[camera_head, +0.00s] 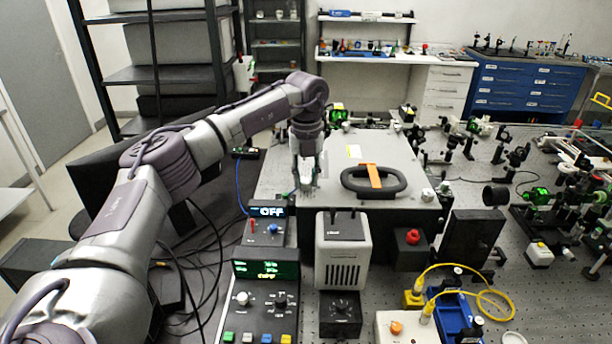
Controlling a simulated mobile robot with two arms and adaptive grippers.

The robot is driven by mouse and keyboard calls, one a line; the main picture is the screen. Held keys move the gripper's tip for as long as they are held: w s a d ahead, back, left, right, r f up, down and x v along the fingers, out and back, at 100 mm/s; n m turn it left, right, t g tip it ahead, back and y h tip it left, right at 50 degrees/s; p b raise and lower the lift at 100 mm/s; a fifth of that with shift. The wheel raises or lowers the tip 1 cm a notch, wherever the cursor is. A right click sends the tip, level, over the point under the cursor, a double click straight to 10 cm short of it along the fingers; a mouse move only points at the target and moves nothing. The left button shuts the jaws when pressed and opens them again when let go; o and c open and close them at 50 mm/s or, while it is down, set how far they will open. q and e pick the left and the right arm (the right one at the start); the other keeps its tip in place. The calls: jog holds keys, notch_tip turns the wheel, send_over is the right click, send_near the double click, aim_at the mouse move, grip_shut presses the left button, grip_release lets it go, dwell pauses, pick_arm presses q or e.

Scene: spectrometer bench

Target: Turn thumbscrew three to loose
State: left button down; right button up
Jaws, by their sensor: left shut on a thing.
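The grey lid plate (274,178) of a box lies flat on the bench, with a black loop handle (350,183) and an orange strip on it. My left gripper (305,188) points down at the plate's front left part, left of the handle. Its fingers are shut on a small thumbscrew, which they almost wholly hide. I cannot read its number or tell how far it is turned. Small pale knobs (428,194) show at the plate's front right corner. My right gripper is not in view.
In front of the plate stand a controller reading OFF (268,228), a grey vented box (342,255) and a black box with a red knob (412,238). Optics mounts crowd the right side. A yellow cable (490,292) loops at the front right.

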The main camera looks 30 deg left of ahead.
aim_at(306, 180)
pick_arm(q)
jog(key=shift+n, duration=0.6)
jog(key=c, duration=0.9)
grip_release()
jog(key=shift+o, duration=0.2)
jog(key=shift+r, duration=0.1)
notch_tip(306, 180, up, 12)
